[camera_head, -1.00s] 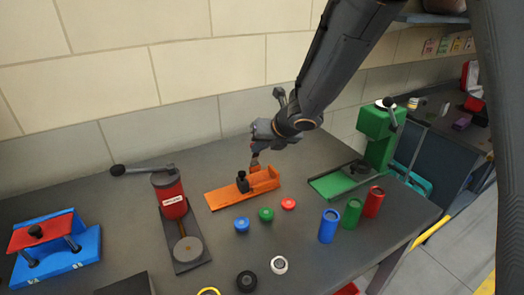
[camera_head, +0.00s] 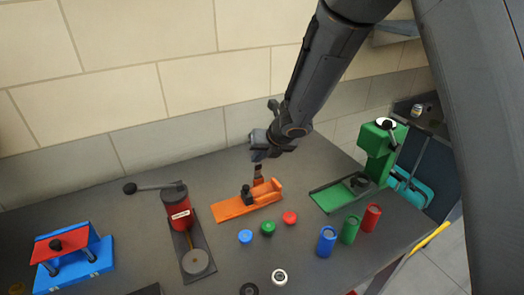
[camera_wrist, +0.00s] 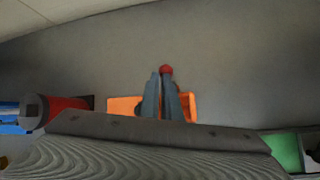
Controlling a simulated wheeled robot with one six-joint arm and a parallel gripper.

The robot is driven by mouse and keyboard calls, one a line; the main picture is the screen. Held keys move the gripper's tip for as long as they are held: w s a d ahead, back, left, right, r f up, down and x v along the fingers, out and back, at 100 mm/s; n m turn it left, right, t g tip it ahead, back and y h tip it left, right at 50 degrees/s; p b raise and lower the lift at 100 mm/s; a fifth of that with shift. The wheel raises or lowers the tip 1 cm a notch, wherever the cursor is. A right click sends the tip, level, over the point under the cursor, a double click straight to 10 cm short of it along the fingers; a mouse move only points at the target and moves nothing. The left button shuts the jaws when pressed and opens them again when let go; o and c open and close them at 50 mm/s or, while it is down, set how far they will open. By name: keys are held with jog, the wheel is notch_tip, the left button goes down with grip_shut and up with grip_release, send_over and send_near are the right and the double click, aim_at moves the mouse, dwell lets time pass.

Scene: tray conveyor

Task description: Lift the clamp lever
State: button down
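The orange clamp (camera_head: 234,208) lies on the grey bench, with a black knob (camera_head: 247,194) on its base and a raised block at its right end. It also shows in the wrist view (camera_wrist: 122,105), partly behind my fingers. A short reddish lever (camera_head: 258,174) stands up from the clamp, just below my gripper (camera_head: 259,156). In the wrist view a red ball tip (camera_wrist: 166,69) shows at the ends of my gripper's fingers (camera_wrist: 161,78). The fingers are close together. I cannot tell whether they grip the lever or only stand beside it.
A red press (camera_head: 173,206) with a long black handle stands left of the clamp, and a blue fixture (camera_head: 95,262) farther left. A green press (camera_head: 378,150) stands right. Several coloured caps and cylinders (camera_head: 327,241) lie in front. The wall is close behind.

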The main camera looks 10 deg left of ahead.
jog(key=shift+w+a+r, duration=0.1)
jog(key=shift+w+a, duration=0.15)
jog(key=shift+a, duration=0.05)
jog(key=shift+s, duration=0.15)
dwell(0.4)
jog(key=s+d+r, duration=0.1)
jog(key=s, duration=0.3)
jog(key=w+a+r+p, duration=0.1)
jog(key=w+a+r, duration=0.1)
jog(key=w+r, duration=0.4)
jog(key=shift+a+r+p, duration=0.25)
jog(key=shift+r+p, duration=0.1)
jog(key=shift+r, duration=0.6)
